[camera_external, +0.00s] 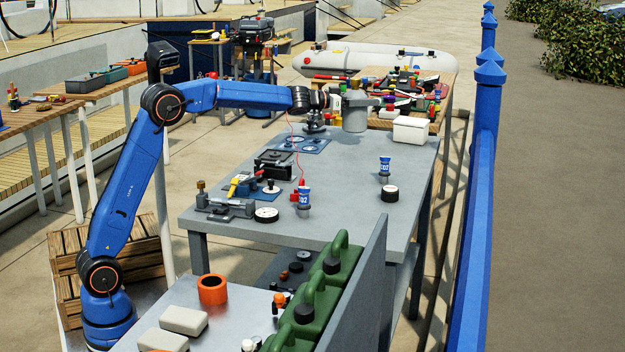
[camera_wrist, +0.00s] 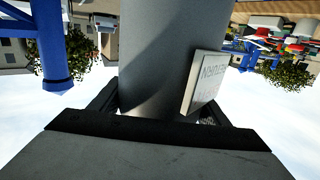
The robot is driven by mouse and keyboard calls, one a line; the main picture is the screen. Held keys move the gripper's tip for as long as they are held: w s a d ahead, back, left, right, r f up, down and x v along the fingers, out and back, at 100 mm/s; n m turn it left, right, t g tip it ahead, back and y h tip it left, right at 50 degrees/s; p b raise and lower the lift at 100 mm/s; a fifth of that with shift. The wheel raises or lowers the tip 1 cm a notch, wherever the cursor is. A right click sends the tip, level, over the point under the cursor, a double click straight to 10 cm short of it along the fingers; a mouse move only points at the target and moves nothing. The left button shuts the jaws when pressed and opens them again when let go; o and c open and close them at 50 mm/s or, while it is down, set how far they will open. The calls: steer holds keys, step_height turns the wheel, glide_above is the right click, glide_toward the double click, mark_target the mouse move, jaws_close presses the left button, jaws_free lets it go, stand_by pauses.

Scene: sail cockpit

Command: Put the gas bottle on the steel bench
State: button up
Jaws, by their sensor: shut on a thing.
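The gas bottle (camera_external: 355,115) is a grey cylinder, seen over the far end of the steel bench (camera_external: 340,190) in the external view. My gripper (camera_external: 344,102) is shut on it, with the arm reaching in from the left. The bottle looks upright; I cannot tell whether its base touches the bench. In the wrist view the gas bottle (camera_wrist: 158,50) fills the middle between the dark fingers of my gripper (camera_wrist: 160,112). A pale tag with lettering (camera_wrist: 205,83) is on its side. Its lower part is partly hidden there.
On the bench, a white box (camera_external: 410,130) stands at the far right. A cluttered table (camera_external: 450,85) stands behind. A blue railing (camera_external: 480,200) runs along the right.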

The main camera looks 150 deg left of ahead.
step_height(320, 180, up, 8)
steer(key=shift+r, duration=0.15)
steer(key=w+d+m+t+h, duration=0.1)
steer(key=w+d+m+t, duration=0.15)
steer(key=w+d, duration=0.75)
steer(key=w+d+r+m+t+h, duration=0.1)
steer(key=w+d+m+t+h, duration=0.15)
steer(key=w, duration=1.55)
steer(key=w+d+m+t+h, duration=0.1)
steer(key=w+d+t, duration=0.45)
steer(key=w, duration=0.85)
steer(key=w+d+m+h, duration=0.3)
steer(key=w+d, duration=0.8)
steer(key=d, duration=0.2)
steer(key=w+d+m+t+h, duration=0.1)
steer(key=w+d+m+h, duration=0.15)
steer(key=w+d, duration=0.75)
steer(key=w+d+f+m+t+h, duration=0.15)
steer(key=d+h, duration=0.25)
steer(key=d, duration=1.3)
steer(key=w+d+r+m+t+h, duration=0.1)
steer(key=w+d+m+h, duration=0.35)
steer(key=d, duration=0.95)
step_height(320, 180, down, 22)
steer(key=w+n+y, duration=0.1)
steer(key=shift+w+r, duration=0.2)
steer(key=shift+r, duration=0.05)
steer(key=shift+n, duration=0.25)
